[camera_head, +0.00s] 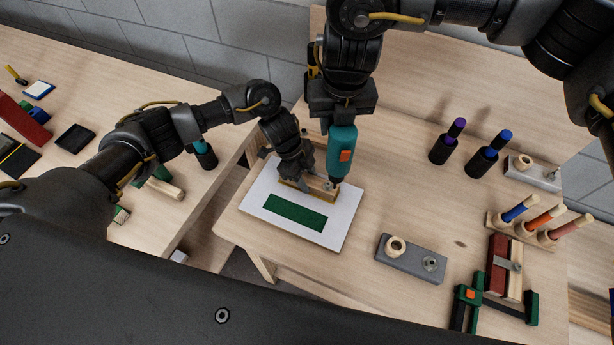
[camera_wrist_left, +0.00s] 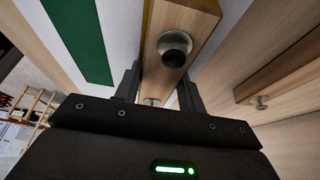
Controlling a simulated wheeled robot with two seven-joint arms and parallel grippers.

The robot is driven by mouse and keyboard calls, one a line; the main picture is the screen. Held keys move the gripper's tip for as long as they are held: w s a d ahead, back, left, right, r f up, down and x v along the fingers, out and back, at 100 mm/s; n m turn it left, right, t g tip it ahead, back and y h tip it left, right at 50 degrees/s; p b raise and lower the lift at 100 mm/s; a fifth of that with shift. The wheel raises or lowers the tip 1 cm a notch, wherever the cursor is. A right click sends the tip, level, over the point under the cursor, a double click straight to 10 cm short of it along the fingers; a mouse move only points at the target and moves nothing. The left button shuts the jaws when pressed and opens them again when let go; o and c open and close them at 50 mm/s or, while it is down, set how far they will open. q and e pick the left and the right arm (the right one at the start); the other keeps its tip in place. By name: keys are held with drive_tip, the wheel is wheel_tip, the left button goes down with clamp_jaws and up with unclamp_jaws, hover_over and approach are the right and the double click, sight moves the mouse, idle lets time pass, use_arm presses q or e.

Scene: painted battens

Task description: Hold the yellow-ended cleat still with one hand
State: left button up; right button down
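The cleat (camera_head: 319,188) is a short pale wooden batten lying on a white panel (camera_head: 258,195) with a green rectangle (camera_head: 295,212). In the left wrist view the cleat (camera_wrist_left: 190,22) shows a yellow edge, a large round metal fitting with a dark centre and a smaller screw head. My left gripper (camera_head: 300,178) is down at the cleat, and its fingers (camera_wrist_left: 160,92) stand against both sides of it. My right gripper (camera_head: 342,112) is shut on a teal driver (camera_head: 342,150) with an orange button, upright with its tip at the cleat's right end.
A grey block (camera_head: 411,259) with a wooden ring and a metal fitting lies right of the panel. Dark bottles (camera_head: 447,141), a rack of coloured handles (camera_head: 525,228) and a green clamp (camera_head: 467,306) stand further right. A gap separates the left bench (camera_head: 60,50).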

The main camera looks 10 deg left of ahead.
drive_tip(key=c, duration=1.8)
unclamp_jaws()
clamp_jaws()
drive_tip(key=w+d+n+g+y, duration=0.1)
drive_tip(key=w+d+n, duration=0.2)
drive_tip(key=n, duration=0.7)
drive_tip(key=s+a+n+g, duration=0.2)
drive_tip(key=s+a+n, duration=0.4)
drive_tip(key=n, duration=0.8)
drive_tip(key=shift+s+a+r, duration=0.15)
drive_tip(key=shift+s+a, duration=0.2)
drive_tip(key=shift+a, duration=0.15)
